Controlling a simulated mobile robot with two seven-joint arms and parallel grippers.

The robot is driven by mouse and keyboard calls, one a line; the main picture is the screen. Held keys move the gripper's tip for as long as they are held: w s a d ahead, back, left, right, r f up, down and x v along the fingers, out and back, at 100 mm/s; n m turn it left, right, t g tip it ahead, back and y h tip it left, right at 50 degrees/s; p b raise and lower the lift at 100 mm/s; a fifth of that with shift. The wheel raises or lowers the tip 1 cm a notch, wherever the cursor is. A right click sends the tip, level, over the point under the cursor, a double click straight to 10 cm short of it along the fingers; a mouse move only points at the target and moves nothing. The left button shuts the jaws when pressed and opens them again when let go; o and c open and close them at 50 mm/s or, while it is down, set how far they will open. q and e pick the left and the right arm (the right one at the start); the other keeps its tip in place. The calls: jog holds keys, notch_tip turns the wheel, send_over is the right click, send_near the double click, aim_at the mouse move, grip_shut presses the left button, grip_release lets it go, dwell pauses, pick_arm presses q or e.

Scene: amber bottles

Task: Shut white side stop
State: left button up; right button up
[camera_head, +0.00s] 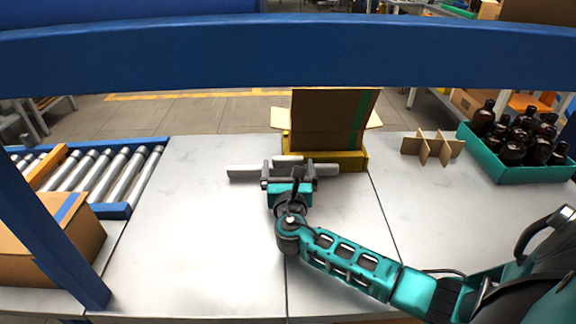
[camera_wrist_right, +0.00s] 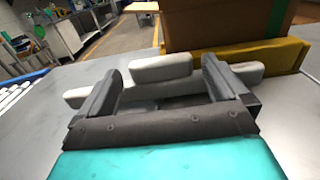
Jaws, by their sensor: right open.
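The white side stop is a long pale bar (camera_head: 244,171) with a raised block (camera_head: 288,160) at its middle. It lies along the near left side of a yellow holder (camera_head: 352,163), where a brown carton (camera_head: 326,120) stands open. My right gripper (camera_head: 289,172) is open at the stop, its fingers hiding part of the bar. In the right wrist view the raised block (camera_wrist_right: 160,68) shows between the two fingertips (camera_wrist_right: 162,75), with the bar (camera_wrist_right: 244,73) running behind them. I cannot tell whether the fingers touch it. My left gripper is not in view.
A teal crate (camera_head: 492,165) of amber bottles (camera_head: 513,152) and a cardboard divider (camera_head: 434,147) are at the right. A roller conveyor (camera_head: 108,176) and a closed carton (camera_head: 50,240) are at the left. A blue beam (camera_head: 290,50) crosses above. The table's left middle (camera_head: 190,220) is clear.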

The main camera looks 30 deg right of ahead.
jog(key=shift+x, duration=0.85)
jog(key=shift+c, duration=0.3)
jog(key=c, duration=1.3)
jog(key=shift+o, duration=0.2)
